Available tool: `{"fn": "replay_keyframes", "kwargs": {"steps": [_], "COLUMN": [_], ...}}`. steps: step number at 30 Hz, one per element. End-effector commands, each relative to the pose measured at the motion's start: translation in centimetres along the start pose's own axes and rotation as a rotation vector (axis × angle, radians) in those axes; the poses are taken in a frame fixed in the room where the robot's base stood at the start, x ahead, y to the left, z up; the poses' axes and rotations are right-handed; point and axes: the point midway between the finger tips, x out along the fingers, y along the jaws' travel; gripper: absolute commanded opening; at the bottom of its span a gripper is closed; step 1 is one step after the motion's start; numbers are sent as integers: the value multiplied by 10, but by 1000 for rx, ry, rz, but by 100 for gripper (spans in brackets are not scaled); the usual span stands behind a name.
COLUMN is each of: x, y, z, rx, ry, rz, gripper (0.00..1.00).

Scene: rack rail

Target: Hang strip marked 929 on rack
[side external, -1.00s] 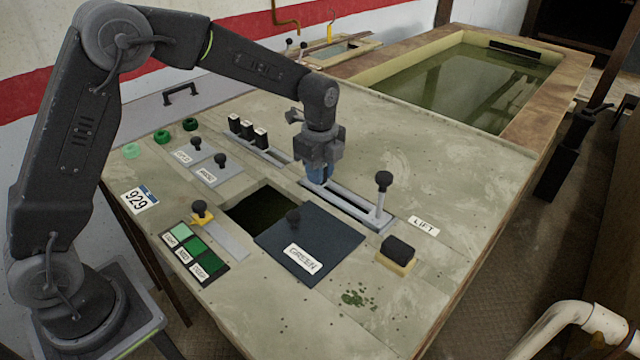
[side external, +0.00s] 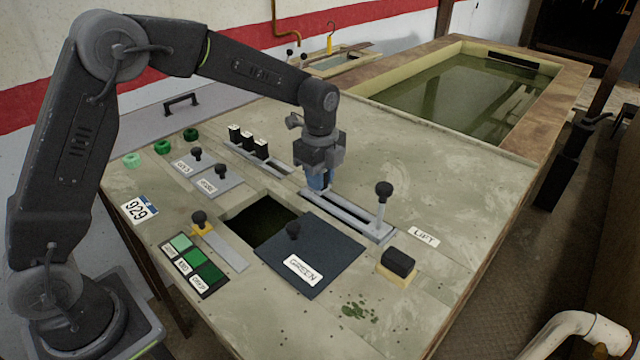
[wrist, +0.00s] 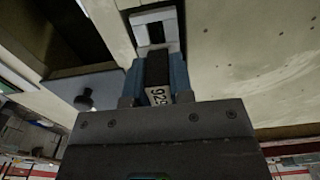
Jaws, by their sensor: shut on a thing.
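The strip's white label (wrist: 160,97) shows 92 and a partly hidden last digit. The far end of the strip points toward a pale slotted end piece (wrist: 155,32); I cannot tell whether they touch. A rack (side external: 248,146) behind and left of my gripper holds several dark strips with white tops. A card marked 929 (side external: 139,209) lies at the bench's left edge.
A black-knobbed lever (side external: 383,191) stands at the rail's right end, near the LIFT label (side external: 424,236). A dark plate marked GREEN (side external: 325,263) lies beside an open dark pit (side external: 262,218). A water-filled tank (side external: 460,85) is behind. Bench right of the rail is mostly clear.

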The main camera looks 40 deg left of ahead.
Motion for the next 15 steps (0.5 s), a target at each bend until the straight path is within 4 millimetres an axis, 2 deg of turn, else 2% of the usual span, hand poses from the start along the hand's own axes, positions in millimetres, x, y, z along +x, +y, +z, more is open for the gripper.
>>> {"fn": "replay_keyframes", "kwargs": {"steps": [15], "x": [-51], "y": [0], "z": [0], "rx": [0], "ry": [0], "rz": [-3], "gripper": [4]}}
